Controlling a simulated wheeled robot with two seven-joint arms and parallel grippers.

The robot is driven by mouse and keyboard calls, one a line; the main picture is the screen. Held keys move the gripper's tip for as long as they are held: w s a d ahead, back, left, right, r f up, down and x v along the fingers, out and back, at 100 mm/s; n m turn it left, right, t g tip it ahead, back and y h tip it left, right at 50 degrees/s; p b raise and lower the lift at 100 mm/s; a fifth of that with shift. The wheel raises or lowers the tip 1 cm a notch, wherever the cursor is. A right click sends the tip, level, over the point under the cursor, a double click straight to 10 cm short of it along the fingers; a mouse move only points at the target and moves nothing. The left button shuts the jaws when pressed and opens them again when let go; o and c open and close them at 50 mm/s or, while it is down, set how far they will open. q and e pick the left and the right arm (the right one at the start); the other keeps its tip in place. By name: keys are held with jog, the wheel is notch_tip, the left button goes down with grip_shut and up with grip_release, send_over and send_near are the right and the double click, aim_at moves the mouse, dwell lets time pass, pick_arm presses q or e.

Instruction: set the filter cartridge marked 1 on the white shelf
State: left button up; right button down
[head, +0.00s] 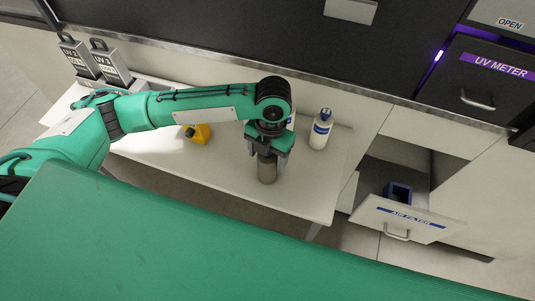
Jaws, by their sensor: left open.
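My left gripper (267,150) points down over the white shelf (225,180), with its open fingers around or just beside a grey-brown cylinder (267,172). The cylinder stands upright, and its upper part is hidden by the gripper. No number 1 can be read on it, so I cannot tell whether it is the filter cartridge. A dark blue, open-topped block (397,193) sits in the pulled-out AIR FILTER drawer (375,213) at the right; no mark shows on it. My right gripper is not in view.
A white bottle with a blue cap (321,130) stands right of the gripper, and a yellow container (197,134) stands left. Two grey handled UV units (98,62) are at the far left. A dark UV METER panel (485,85) is at upper right. The shelf's front left is clear.

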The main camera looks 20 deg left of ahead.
pick_arm(q)
notch_tip(320, 180, up, 12)
jog(key=w+b, duration=0.1)
jog(key=b, duration=0.1)
jog(key=shift+w+d, duration=0.2)
jog(key=shift+w, duration=0.05)
jog(key=shift+f, duration=0.1)
